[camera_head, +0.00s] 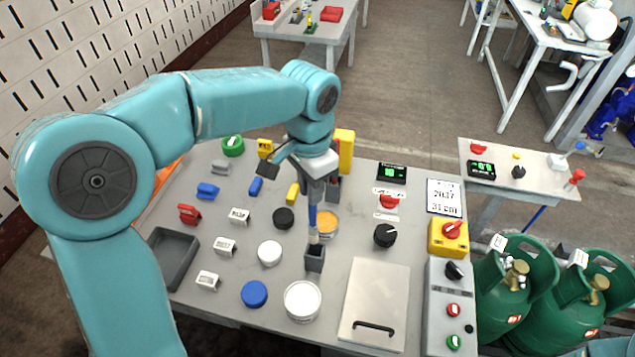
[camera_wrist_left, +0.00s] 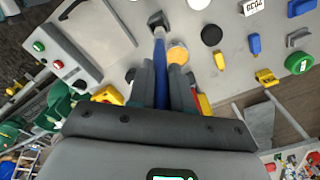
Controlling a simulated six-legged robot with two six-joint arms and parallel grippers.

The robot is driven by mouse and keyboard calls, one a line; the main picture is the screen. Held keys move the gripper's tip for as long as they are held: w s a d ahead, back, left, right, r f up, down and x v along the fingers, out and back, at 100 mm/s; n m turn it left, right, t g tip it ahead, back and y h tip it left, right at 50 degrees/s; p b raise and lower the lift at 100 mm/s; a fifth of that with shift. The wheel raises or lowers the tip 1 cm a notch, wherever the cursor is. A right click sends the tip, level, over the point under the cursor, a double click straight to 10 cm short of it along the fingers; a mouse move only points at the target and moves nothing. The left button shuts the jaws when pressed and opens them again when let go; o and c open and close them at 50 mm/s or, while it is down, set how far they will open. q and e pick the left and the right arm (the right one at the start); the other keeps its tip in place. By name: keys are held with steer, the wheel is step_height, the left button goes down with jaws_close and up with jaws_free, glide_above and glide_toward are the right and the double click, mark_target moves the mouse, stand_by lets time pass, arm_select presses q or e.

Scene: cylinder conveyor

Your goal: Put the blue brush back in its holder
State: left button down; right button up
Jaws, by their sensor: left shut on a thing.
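The blue brush (camera_head: 312,219) points down from my left gripper (camera_head: 316,190), whose fingers are shut on it. Its pale lower end is at the mouth of a small dark square holder (camera_head: 314,262) on the table. I cannot tell whether the tip is inside or just above. In the left wrist view, the blue brush (camera_wrist_left: 160,45) runs between the fingers of the left gripper (camera_wrist_left: 162,70) towards the dark holder (camera_wrist_left: 158,19). My right gripper is in neither view.
A metal plate with a handle (camera_head: 375,300) lies to the right, a grey tray (camera_head: 173,258) at left.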

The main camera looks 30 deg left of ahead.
mark_target(314, 226)
arm_select(q)
steer(key=f+b, duration=0.2)
steer(key=shift+w+d+f, duration=0.15)
steer(key=shift+d+f, duration=0.15)
steer(key=shift+f, duration=0.1)
steer(key=shift+s+a+f+b, duration=0.2)
steer(key=shift+a+f+b, duration=0.05)
steer(key=shift+f+b, duration=0.35)
steer(key=shift+w+d+f+b, duration=0.15)
steer(key=shift+f+b, duration=0.25)
steer(key=shift+f, duration=0.2)
steer(key=shift+w+d+f+b, duration=0.1)
steer(key=shift+f+b, duration=0.25)
steer(key=shift+f, duration=0.2)
steer(key=shift+s+a+f+b, duration=0.15)
steer(key=shift+a+f+b, duration=0.05)
steer(key=shift+f+b, duration=0.8)
steer(key=shift+d+f+b, duration=0.15)
steer(key=shift+f+b, duration=0.2)
steer(key=shift+f, duration=0.45)
steer(key=shift+f+b, duration=0.3)
steer(key=shift+f, duration=0.15)
